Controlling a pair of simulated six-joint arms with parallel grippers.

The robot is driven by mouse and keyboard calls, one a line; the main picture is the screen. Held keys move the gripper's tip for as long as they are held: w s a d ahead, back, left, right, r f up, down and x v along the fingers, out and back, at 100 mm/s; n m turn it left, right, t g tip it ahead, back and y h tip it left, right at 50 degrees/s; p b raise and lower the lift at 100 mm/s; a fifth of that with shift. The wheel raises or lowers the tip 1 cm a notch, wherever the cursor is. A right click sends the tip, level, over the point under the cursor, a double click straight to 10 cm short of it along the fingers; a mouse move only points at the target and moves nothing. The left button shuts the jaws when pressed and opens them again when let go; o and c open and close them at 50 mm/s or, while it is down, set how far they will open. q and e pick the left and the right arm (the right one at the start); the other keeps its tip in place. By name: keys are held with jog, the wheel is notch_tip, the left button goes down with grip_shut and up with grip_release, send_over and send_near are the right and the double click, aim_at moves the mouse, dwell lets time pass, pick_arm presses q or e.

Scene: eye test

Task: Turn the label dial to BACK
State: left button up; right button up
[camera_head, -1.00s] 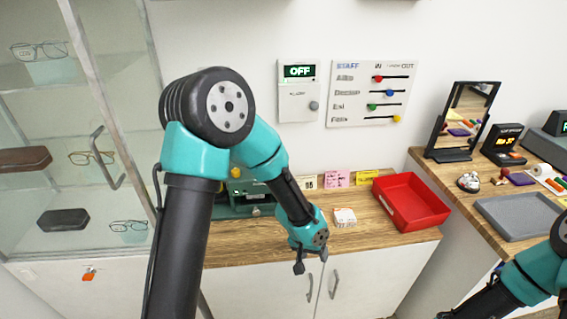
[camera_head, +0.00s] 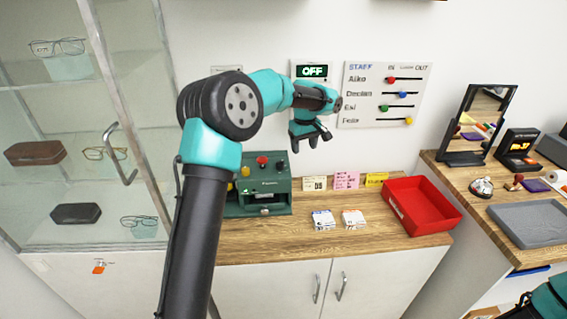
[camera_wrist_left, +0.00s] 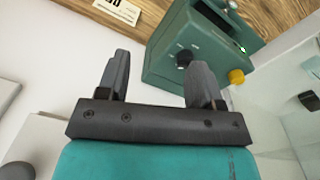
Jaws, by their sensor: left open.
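A green machine (camera_head: 265,202) stands on the wooden counter, with a red knob (camera_head: 262,160), a dark knob (camera_head: 280,164) and a yellow knob (camera_head: 245,171). In the left wrist view a black dial (camera_wrist_left: 183,58) with small white marks sits on the green machine (camera_wrist_left: 165,70). I cannot read its setting or any word BACK. My left gripper (camera_head: 311,140) is open and empty, above and right of the machine, in front of the wall. Its fingers (camera_wrist_left: 160,62) are apart from the dial in the wrist view. My right gripper is out of frame.
A wall box (camera_head: 311,72) reading OFF is partly behind my left arm, beside a staff board (camera_head: 384,95) with sliders. Cards (camera_head: 324,220) and a red tray (camera_head: 424,208) are on the counter. A glass cabinet (camera_head: 105,60) stands left.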

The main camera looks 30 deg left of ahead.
aim_at(280, 162)
pick_arm(q)
jog(key=a+r+n+g, duration=0.1)
jog(key=a+r+n, duration=0.3)
jog(key=a+r, duration=0.3)
jog(key=shift+a+r, duration=0.3)
jog(key=shift+a, duration=0.5)
jog(key=shift+w, duration=0.1)
jog(key=f, duration=1.1)
jog(key=s+f, duration=0.1)
jog(key=f, duration=0.5)
jog(key=shift+a+f, duration=0.1)
jog(key=shift+f, duration=0.15)
jog(key=shift+c, duration=0.3)
jog(key=c, duration=0.8)
